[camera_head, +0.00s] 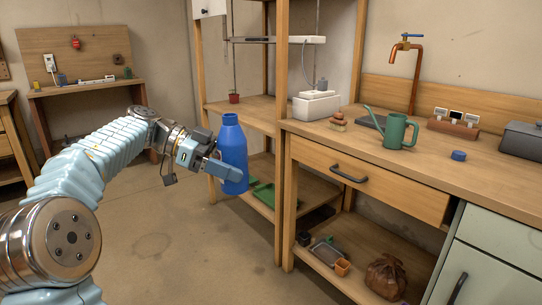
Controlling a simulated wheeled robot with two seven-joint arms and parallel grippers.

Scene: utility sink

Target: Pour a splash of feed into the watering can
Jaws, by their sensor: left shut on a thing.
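A blue bottle (232,150) is held upright in my left gripper (226,167), which is shut on its body. The bottle is in the air in front of the wooden shelf unit, left of the counter. Its neck shows no cap that I can make out. A green watering can (396,131) stands on the counter to the right, its spout pointing left. The gripper and bottle are well apart from the can. A blue cap (458,156) lies on the counter right of the can. My right gripper is not in view.
The wooden counter (480,180) has a copper tap (407,60) behind the can. A brush (338,120) and a white box (315,105) stand left of the can, and a dark grey box (521,140) stands far right. A shelf post (280,190) rises between bottle and counter.

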